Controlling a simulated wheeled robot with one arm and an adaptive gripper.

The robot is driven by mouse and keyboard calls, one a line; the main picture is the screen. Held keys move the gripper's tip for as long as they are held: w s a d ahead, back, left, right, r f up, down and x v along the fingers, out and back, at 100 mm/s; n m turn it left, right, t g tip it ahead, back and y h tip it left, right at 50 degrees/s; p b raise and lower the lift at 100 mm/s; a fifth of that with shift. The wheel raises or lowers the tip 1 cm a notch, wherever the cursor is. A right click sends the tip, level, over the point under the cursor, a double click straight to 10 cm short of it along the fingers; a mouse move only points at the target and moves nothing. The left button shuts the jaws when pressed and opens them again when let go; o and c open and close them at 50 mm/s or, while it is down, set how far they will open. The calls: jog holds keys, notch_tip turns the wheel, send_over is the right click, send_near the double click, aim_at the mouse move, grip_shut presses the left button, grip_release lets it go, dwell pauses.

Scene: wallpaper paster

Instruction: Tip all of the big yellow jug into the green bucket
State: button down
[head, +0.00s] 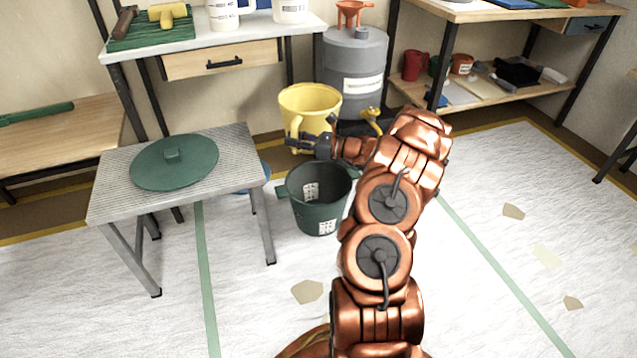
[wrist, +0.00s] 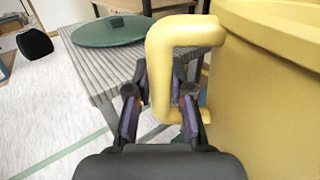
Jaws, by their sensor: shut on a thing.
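The big yellow jug (head: 311,101) is upright in the head view, behind and above the green bucket, with its open top showing. My gripper (head: 291,139) is shut on the jug's handle. In the wrist view the yellow handle (wrist: 158,75) passes between the fingers of my gripper (wrist: 160,112), and the jug's wall (wrist: 262,100) fills the right side. The green bucket (head: 318,199) stands upright on the floor in front of the jug, with white labels on it. What is inside the jug and the bucket cannot be seen.
A grey slatted table (head: 112,190) with a green lid (head: 174,162) stands left of the bucket. A grey drum (head: 352,65) with an orange funnel (head: 351,12) and a yellow tap stands behind. Shelves (head: 480,95) are at the back right. The floor to the right is mostly clear.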

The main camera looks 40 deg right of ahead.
jog(key=s+d+f+h+b, duration=0.1)
jog(key=s+d+f, duration=0.4)
jog(key=d+f, duration=0.3)
jog(key=s+d+f+m+t+h+b, duration=0.1)
jog(key=s+d+f+b, duration=0.1)
jog(key=s+d+f, duration=0.4)
jog(key=shift+s+d+f, duration=0.3)
jog(key=shift+d+f, duration=1.1)
jog(key=shift+d, duration=0.2)
